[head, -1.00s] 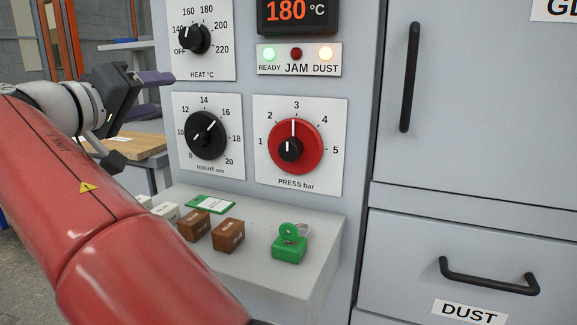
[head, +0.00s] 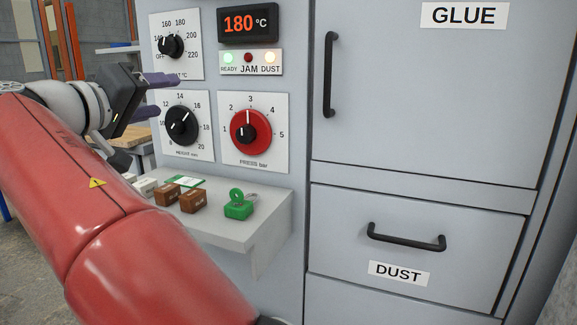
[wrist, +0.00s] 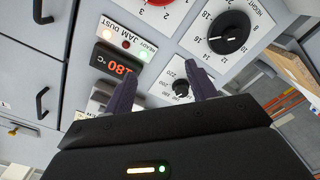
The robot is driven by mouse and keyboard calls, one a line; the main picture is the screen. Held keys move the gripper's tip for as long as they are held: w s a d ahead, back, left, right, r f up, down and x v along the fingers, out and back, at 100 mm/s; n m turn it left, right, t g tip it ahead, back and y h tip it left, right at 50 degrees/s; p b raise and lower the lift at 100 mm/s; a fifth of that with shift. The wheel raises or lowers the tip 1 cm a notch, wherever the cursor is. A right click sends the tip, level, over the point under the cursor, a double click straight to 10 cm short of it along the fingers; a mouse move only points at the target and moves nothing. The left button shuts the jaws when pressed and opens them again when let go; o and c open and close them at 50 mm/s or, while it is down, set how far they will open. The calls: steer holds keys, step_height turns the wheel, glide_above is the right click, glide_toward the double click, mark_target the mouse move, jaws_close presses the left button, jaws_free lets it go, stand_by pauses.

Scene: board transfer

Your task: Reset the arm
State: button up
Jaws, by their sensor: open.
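My gripper (head: 168,95) is at the left in the head view, in front of the control panel, with its two dark purple fingers spread and nothing between them. In the wrist view my gripper (wrist: 161,71) shows open and empty too, with the fingers toward the panel's heat dial (wrist: 181,88) and no clear contact. My red arm covers the lower left of the head view.
A grey shelf (head: 225,232) holds brown blocks (head: 193,200), pale blocks and a green padlock-like piece (head: 238,210). The display (head: 249,25) reads 180 °C; READY and DUST lamps are lit. GLUE door (head: 440,100) and DUST drawer (head: 345,230) are shut.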

steer(key=w+d+f+g, duration=0.2)
steer(key=w+d+f, duration=0.1)
steer(key=d, duration=0.4)
steer(key=w+d+f+g, duration=0.2)
steer(key=w+d+f, duration=0.1)
steer(key=d, duration=0.4)
steer(key=s+d+f+g+y+p, duration=0.1)
steer(key=s+d+f+g, duration=0.1)
steer(key=d+f, duration=0.35)
steer(key=s+d+f+g+y, duration=0.1)
steer(key=s+d+f+g, duration=0.1)
steer(key=d, duration=0.6)
steer(key=s+d+f+m+g+y, duration=0.1)
steer(key=s+d+f, duration=0.3)
steer(key=s+f, duration=0.6)
steer(key=s+d+f+m+g+y, duration=0.2)
steer(key=s+d+f, duration=0.3)
steer(key=s+f, duration=0.6)
steer(key=shift+s+d+f+m+y+p, duration=0.2)
steer(key=shift+s+m+y+p, duration=0.25)
steer(key=shift+s+m+y, duration=0.4)
